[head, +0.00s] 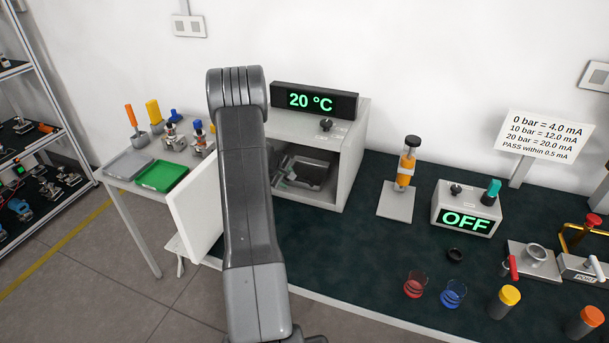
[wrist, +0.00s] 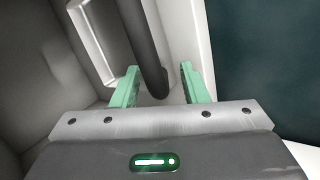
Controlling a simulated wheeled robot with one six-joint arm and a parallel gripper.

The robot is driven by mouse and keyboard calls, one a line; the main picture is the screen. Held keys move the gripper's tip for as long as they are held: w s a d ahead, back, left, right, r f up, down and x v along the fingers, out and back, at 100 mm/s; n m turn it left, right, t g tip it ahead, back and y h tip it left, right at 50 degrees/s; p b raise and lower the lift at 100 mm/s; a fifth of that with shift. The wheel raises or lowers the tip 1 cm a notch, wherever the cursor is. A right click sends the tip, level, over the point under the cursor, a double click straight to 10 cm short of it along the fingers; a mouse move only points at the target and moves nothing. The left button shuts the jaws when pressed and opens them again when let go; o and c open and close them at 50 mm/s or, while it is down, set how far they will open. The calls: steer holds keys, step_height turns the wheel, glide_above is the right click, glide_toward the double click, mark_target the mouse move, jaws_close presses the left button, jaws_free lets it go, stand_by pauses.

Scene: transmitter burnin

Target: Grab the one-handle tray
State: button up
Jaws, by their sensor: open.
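The one-handle tray (head: 312,174) looks dark grey and sits inside the open chamber (head: 353,150); my arm and the chamber's shadow hide part of it. In the wrist view a thick dark bar, which looks like the tray's handle (wrist: 143,45), runs down between the two green fingers of my gripper (wrist: 158,72). The fingers are apart, one on each side of the bar, with a gap on the right side. Whether the left finger touches the bar I cannot tell. In the head view my gripper is mostly hidden behind my arm.
The chamber's white door (head: 196,215) stands open at left. A display (head: 315,100) on top reads 20 °C. A side table holds a grey tray (head: 128,163) and a green tray (head: 162,176).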

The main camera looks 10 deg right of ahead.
steer(key=shift+c, duration=0.2)
jaws_close()
steer(key=shift+r, duration=0.1)
